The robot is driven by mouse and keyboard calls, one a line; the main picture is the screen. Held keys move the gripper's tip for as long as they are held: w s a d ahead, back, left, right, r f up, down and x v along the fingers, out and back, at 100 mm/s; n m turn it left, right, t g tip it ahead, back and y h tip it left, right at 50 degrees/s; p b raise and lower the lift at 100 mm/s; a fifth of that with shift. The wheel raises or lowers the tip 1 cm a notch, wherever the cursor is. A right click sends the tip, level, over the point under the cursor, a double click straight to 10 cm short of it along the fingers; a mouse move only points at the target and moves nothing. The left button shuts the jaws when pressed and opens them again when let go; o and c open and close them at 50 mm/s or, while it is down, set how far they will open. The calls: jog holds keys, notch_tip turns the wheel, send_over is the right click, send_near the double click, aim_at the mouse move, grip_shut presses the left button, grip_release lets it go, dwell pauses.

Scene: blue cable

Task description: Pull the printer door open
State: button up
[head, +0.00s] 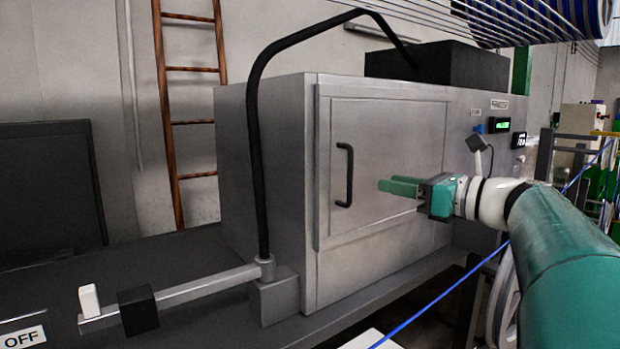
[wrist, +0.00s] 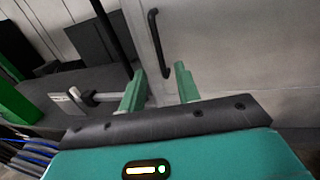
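The printer is a grey metal box with a flat door (head: 385,225) on its front. A black vertical bar handle (head: 344,175) sits near the door's left edge; the door looks closed. In the wrist view the handle (wrist: 159,45) stands above and between the fingertips, beyond them. My gripper (head: 390,186) is to the right of the handle in the head view, pointing left, apart from it. In the wrist view my gripper (wrist: 160,75) has its two green fingers spread with nothing between them.
A black bent tube (head: 258,150) rises at the printer's left front corner from a grey bar (head: 200,291) with a black block. A control panel with green displays (head: 498,125) is on the right. A blue cable (head: 440,296) runs diagonally below my arm.

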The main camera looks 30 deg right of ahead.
jog(key=x, duration=0.8)
jog(key=shift+w+a+f, duration=0.1)
grip_shut()
